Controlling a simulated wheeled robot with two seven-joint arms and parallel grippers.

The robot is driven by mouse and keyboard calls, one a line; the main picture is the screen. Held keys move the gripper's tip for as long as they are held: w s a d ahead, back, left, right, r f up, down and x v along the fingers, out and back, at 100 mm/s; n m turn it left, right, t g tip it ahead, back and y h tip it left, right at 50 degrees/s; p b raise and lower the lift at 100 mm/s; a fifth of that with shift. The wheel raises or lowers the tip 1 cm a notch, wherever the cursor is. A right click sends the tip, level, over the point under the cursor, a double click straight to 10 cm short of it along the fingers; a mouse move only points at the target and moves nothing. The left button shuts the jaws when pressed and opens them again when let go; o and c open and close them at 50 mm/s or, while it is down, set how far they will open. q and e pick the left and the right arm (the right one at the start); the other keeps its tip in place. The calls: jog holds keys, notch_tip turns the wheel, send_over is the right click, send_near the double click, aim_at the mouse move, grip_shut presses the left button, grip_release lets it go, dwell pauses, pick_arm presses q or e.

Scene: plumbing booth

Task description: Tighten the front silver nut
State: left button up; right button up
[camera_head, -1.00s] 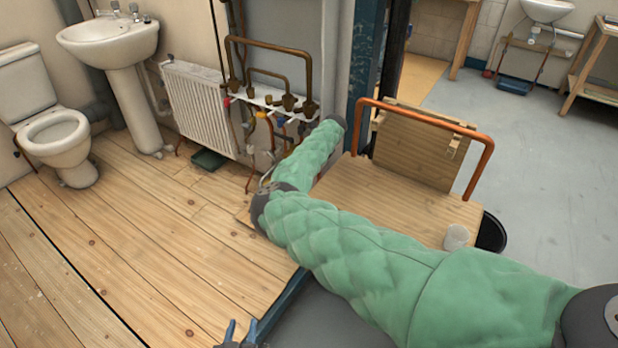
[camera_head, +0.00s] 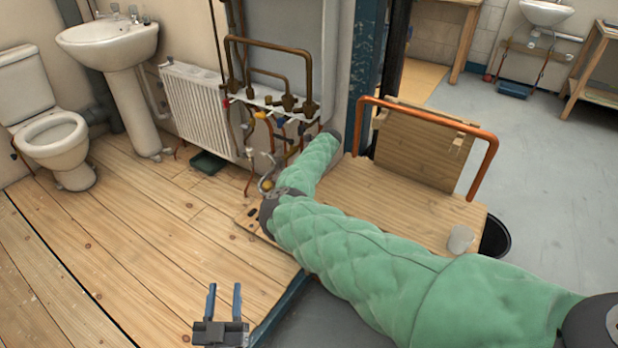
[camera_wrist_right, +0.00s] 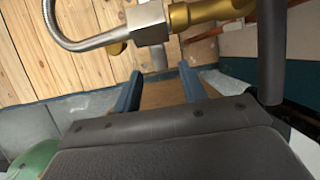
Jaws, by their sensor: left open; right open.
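A silver nut (camera_wrist_right: 148,22) shows at the top of the right wrist view, between a braided silver hose (camera_wrist_right: 62,38) and a brass fitting (camera_wrist_right: 205,13). My right gripper (camera_wrist_right: 159,76) is open, with its two blue fingers apart just below the nut in the picture. A greyish stem-like part (camera_wrist_right: 155,55) shows near the gap between the fingertips. I cannot tell any contact. In the head view the right arm hides the right gripper, and the nut cannot be made out. My left gripper (camera_head: 225,288) is open and empty above the wooden floor at the bottom.
Copper and brass pipework (camera_head: 270,95) with valves stands on the wall beside a white radiator (camera_head: 200,108). A wooden board (camera_head: 400,195) with a copper pipe (camera_head: 484,165) and a white cup (camera_head: 460,239) lies right of my arm. The plank floor (camera_head: 130,240) at left is clear.

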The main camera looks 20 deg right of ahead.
pick_arm(q)
notch_tip(320, 180, up, 8)
jog(key=s+t, duration=0.1)
jog(key=t, duration=0.2)
jog(key=shift+a+h+b, duration=0.3)
jog(key=shift+a+b, duration=0.05)
pick_arm(e)
jog(key=x, duration=0.3)
grip_shut()
